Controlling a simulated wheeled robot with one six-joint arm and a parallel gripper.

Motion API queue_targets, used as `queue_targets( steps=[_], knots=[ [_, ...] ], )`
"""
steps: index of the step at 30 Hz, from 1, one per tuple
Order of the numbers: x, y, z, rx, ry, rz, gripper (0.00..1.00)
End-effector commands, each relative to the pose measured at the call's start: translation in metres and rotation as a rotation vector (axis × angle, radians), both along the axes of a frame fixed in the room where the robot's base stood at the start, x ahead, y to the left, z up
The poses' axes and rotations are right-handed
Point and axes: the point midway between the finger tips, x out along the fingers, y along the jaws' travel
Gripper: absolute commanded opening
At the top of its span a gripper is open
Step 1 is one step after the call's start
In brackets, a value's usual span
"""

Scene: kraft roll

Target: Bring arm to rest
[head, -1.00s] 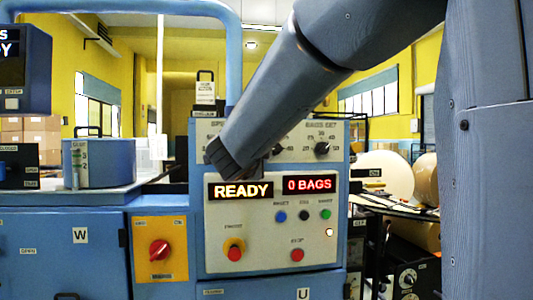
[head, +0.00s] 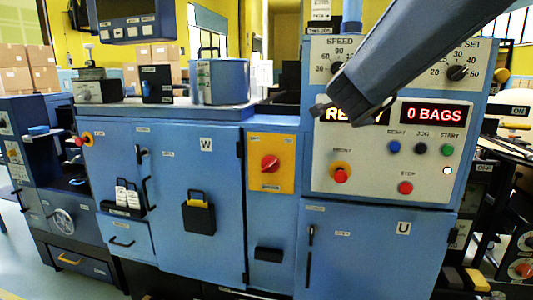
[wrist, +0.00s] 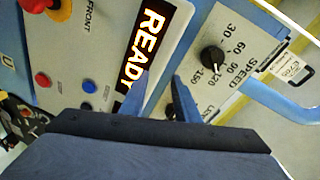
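My arm reaches in from the upper right in the head view. My gripper (head: 322,108) is in front of the blue machine's control panel (head: 370,165), over the left part of the READY display (head: 348,113). In the wrist view the two fingers of my gripper (wrist: 160,98) stand apart with nothing between them, so it is open and empty. The READY display (wrist: 148,45) and the SPEED knob (wrist: 213,58) lie beyond the fingertips. I cannot tell whether the fingers touch the panel.
The panel carries a red STOP button (head: 405,188), a green START button (head: 447,149) and a 0 BAGS display (head: 434,113). An orange plate with a red switch (head: 269,163) is to the left. A blue canister (head: 220,80) stands on the worktop. Floor shows at lower left.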

Motion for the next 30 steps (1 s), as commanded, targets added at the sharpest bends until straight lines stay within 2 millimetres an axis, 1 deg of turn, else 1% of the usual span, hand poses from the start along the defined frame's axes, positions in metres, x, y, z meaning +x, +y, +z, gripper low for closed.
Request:
queue_targets(
  steps=[1,4,5,6,8,9,11,12,14,15,17,18,19,21,24,27,30],
  knots=[
    [0.001,0.015,-0.031,-0.055,0.095,0.084,0.29],
    [-0.006,0.046,-0.093,-0.173,0.291,0.27,0.29],
    [-0.011,0.054,-0.111,-0.206,0.348,0.323,0.29],
    [-0.02,0.064,-0.136,-0.248,0.424,0.394,0.29],
    [-0.037,0.076,-0.172,-0.308,0.537,0.499,0.29],
    [-0.051,0.083,-0.195,-0.346,0.611,0.568,0.29],
    [-0.075,0.091,-0.228,-0.399,0.721,0.67,0.29],
    [-0.093,0.095,-0.249,-0.434,0.795,0.739,0.29],
    [-0.122,0.098,-0.279,-0.481,0.906,0.84,0.29],
    [-0.143,0.098,-0.297,-0.511,0.978,0.908,0.29],
    [-0.175,0.097,-0.319,-0.552,1.081,1.005,0.29],
    [-0.195,0.096,-0.332,-0.574,1.144,1.066,0.29],
    [-0.21,0.094,-0.34,-0.59,1.189,1.108,0.29],
    [-0.24,0.089,-0.354,-0.62,1.281,1.197,0.29],
    [-0.272,0.081,-0.366,-0.647,1.375,1.287,0.29],
    [-0.29,0.077,-0.371,-0.659,1.426,1.335,0.29],
    [-0.295,0.075,-0.372,-0.665,1.442,1.352,0.29]
  ],
)
